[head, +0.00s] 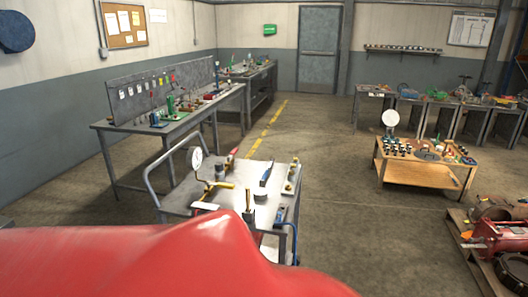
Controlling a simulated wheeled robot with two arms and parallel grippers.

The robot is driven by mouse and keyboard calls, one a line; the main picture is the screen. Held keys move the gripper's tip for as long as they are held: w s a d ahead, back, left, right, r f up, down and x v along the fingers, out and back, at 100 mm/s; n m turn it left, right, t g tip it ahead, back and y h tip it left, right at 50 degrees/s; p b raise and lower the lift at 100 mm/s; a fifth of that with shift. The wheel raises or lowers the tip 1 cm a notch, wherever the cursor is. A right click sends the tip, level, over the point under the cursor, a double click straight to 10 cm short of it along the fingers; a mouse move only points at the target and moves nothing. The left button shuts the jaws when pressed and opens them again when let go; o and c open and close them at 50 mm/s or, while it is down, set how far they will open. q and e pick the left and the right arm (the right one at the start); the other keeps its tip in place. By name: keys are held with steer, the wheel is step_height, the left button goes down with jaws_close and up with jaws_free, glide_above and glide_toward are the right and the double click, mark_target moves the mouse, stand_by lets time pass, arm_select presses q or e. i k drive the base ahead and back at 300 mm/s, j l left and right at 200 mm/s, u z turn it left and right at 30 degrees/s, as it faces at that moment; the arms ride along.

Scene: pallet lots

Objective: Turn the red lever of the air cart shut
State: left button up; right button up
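A grey metal cart (178,197) with a tubular push handle stands just ahead, its top partly hidden by a large red surface in the foreground. A round white gauge (196,158) stands on brass-coloured pipework at its left side. Neither of my grippers is in view.
A long grey workbench (185,122) with a tool board runs along the left wall. A low wooden table (415,173) with small parts stands at the right. A pallet (472,258) with red machinery lies at lower right. Open floor (340,215) lies right of the cart.

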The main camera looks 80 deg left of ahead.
mark_target(232, 154)
steer(key=u, duration=2.95)
steer(key=i+l+z, duration=0.35)
steer(key=l, duration=0.2)
steer(key=i+l+z, duration=0.2)
steer(key=l+z, duration=0.15)
steer(key=l, duration=0.15)
steer(key=i+l+z, duration=0.45)
steer(key=i+l, duration=0.15)
steer(key=i, duration=0.25)
steer(key=i+l, duration=0.2)
steer(key=i, duration=0.35)
steer(key=i+u, duration=0.4)
steer(key=i, duration=0.3)
steer(key=i+l+u, duration=0.2)
steer(key=i+u, duration=0.25)
steer(key=i, duration=0.25)
